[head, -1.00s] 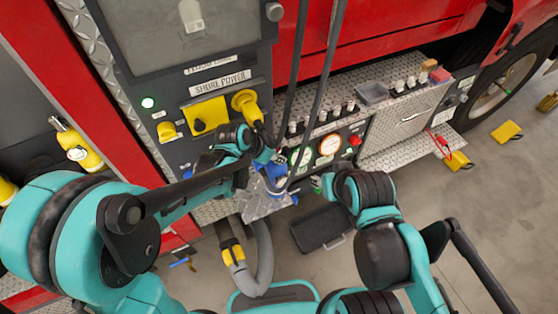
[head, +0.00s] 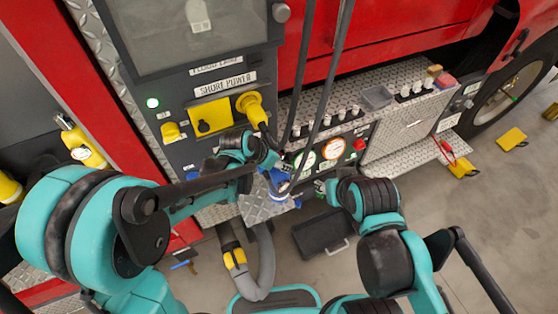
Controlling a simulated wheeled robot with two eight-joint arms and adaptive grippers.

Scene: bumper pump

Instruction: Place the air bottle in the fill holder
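A yellow bottle (head: 82,148) with a pale label stands in the dark recess at the left of the truck; it looks like an air bottle. Part of another yellow bottle (head: 10,188) shows at the left edge. I cannot make out which part is the fill holder. My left gripper (head: 274,172) is in front of the panel's lower right corner, well right of the bottles, and its fingers are too small and covered to read. My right gripper (head: 320,186) is below the gauges, mostly hidden by its own wrist. I see no bottle in either gripper.
A yellow shore power plug (head: 251,105) sticks out of the grey panel. Dark hoses (head: 329,88) hang before the gauges (head: 332,149). A black tray (head: 322,234) and grey hose (head: 263,262) are low down. Yellow chocks (head: 511,138) lie on open floor at right.

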